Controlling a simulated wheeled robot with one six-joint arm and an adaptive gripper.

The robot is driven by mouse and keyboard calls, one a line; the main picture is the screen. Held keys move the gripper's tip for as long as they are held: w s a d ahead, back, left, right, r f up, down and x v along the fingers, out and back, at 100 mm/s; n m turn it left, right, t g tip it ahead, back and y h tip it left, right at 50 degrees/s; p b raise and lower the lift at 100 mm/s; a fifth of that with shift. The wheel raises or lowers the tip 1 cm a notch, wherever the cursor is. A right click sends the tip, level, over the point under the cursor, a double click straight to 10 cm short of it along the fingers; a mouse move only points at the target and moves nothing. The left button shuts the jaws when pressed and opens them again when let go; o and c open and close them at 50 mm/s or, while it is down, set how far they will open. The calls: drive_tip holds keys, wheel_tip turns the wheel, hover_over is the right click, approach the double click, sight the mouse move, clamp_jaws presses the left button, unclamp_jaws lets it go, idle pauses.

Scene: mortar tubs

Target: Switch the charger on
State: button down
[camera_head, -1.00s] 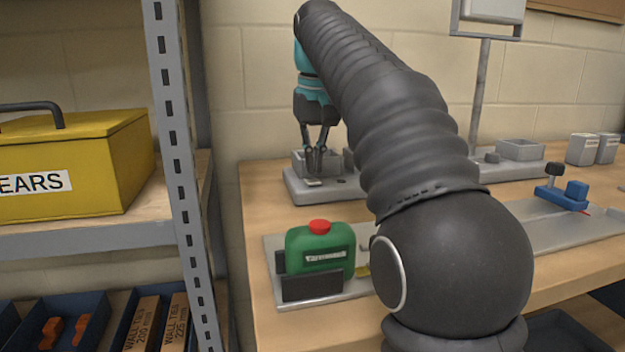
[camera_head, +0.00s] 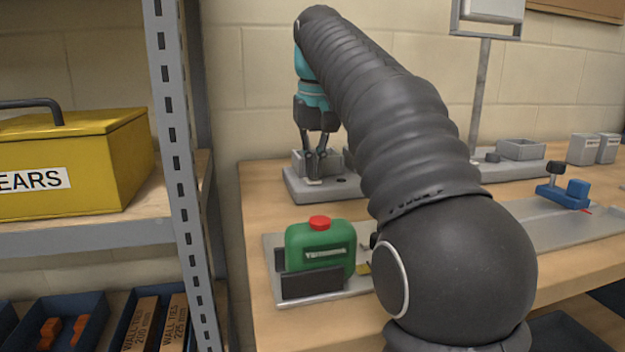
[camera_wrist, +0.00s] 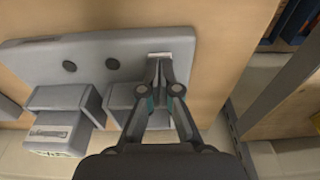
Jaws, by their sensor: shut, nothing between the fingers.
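The charger appears to be the grey unit (camera_head: 335,191) at the back left of the bench, with a flat base and raised box-like parts. It also fills the upper left of the wrist view (camera_wrist: 40,58), with two dark round spots on its base. A small pale switch-like plate (camera_wrist: 159,55) sits near the base's end. My gripper (camera_head: 314,179) is shut and empty, pointing down at this plate. In the wrist view its fingertips (camera_wrist: 160,62) are at the plate's edge and partly cover it. I cannot tell whether they touch it, or which way the switch is set.
A green can with a red cap (camera_head: 320,250) stands on a grey plate in front of the charger. A metal shelf post (camera_head: 180,150) and a yellow box (camera_head: 75,165) are at left. A blue clamp-like tool (camera_head: 565,194) lies at right.

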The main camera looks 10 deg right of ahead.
sight(314, 180)
drive_tip(key=shift+f, duration=0.4)
wheel_tip(314, 180, up, 3)
drive_tip(key=p, duration=0.2)
drive_tip(key=shift+f+p, duration=0.1)
drive_tip(key=shift+p, duration=0.2)
drive_tip(key=shift+r, duration=2.1)
